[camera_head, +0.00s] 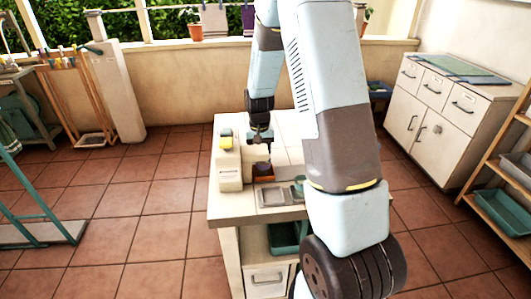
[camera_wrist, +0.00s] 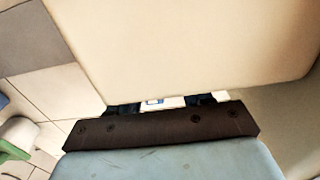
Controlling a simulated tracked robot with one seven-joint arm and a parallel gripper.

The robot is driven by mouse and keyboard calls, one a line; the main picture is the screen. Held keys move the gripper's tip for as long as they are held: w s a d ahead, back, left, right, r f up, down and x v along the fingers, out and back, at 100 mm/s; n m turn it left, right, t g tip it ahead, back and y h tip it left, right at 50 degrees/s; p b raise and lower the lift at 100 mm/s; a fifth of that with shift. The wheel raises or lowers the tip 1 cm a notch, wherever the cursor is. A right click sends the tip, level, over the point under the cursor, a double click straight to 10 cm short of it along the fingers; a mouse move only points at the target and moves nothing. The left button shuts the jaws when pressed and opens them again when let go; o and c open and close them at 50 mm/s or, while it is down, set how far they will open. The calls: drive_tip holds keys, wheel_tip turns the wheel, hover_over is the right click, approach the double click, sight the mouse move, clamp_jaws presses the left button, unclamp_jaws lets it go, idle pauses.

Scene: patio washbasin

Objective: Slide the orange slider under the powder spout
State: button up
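The small orange-brown block (camera_head: 263,169), which looks like the orange slider, sits on the patio counter beside a cream dispenser box (camera_head: 229,172) with a yellow top part. My gripper (camera_head: 266,150) points down just above the orange block, close to the dispenser's right side. Whether it touches the block cannot be told. The powder spout cannot be made out clearly. In the wrist view a large cream surface fills the upper middle and hides most of what is ahead. The gripper's fingers are mostly hidden there, so their opening is unclear.
The counter (camera_head: 228,207) has a grey tray (camera_head: 272,196) near its front and a small green item (camera_head: 298,187) to the right, partly behind my arm. A teal bin (camera_head: 284,238) sits on the shelf below.

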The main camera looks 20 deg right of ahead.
drive_tip(key=shift+w+d+r, duration=0.1)
drive_tip(key=shift+r, duration=0.35)
wheel_tip(320, 180, up, 13)
idle(0.3)
drive_tip(key=shift+f, duration=0.1)
drive_tip(key=s+a+r+n+t, duration=0.1)
drive_tip(key=s+a+r+t, duration=0.15)
drive_tip(key=s+r, duration=1.1)
drive_tip(key=s+r+n+t, duration=0.1)
drive_tip(key=s+r+t, duration=0.2)
drive_tip(key=s, duration=1.2)
drive_tip(key=shift+s+a+r+n, duration=0.15)
drive_tip(key=shift+a+r+n, duration=0.2)
drive_tip(key=shift+r, duration=0.3)
